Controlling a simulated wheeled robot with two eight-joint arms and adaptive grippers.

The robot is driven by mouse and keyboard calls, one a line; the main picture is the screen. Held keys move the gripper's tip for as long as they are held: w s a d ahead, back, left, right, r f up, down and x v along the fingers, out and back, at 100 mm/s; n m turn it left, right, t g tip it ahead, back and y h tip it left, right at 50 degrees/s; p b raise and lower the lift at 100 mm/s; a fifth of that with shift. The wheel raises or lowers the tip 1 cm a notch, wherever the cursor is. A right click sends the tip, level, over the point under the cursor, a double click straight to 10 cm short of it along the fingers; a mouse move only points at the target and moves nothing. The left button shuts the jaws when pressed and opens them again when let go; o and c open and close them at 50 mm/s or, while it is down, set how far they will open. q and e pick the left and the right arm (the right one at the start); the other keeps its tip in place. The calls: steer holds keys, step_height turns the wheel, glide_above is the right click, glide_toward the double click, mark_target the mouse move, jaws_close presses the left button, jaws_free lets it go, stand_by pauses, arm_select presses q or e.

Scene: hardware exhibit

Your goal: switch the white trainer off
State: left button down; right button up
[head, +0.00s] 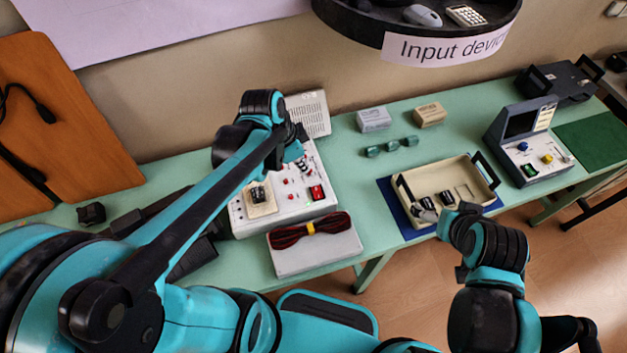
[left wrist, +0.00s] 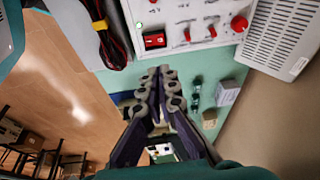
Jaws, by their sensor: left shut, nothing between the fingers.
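The white trainer (head: 285,207) stands on the green table, its sloped panel carrying red knobs, small levers and a red rocker switch (head: 317,192) at its right front corner. In the left wrist view the rocker switch (left wrist: 154,40) is near the top, with a small green light beside it. My left gripper (head: 302,160) is over the back right of the panel; in the wrist view its closed, empty fingers (left wrist: 163,77) appear below the switch, apart from it. My right gripper (head: 428,214) is by the cream tray; its jaw state is unclear.
A grey box with a red-black cable bundle (head: 308,232) lies in front of the trainer. The cream tray (head: 408,190) on a blue mat, green glasses (head: 391,146), two small boxes and a blue-grey console (head: 524,150) are to the right. A grey vented panel (head: 309,112) stands behind.

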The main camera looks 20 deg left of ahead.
arm_select(q)
steer(key=shift+w+f+m, duration=0.1)
steer(key=shift+w+m, duration=0.05)
steer(key=shift+m, duration=0.25)
steer(key=shift+d+f, duration=0.1)
steer(key=b, duration=0.5)
glide_toward(316, 189)
steer(key=x, duration=0.5)
steer(key=shift+w+d+f, duration=0.15)
steer(key=shift+w, duration=0.05)
steer(key=shift+f+b, duration=0.3)
steer(key=shift+f, duration=0.3)
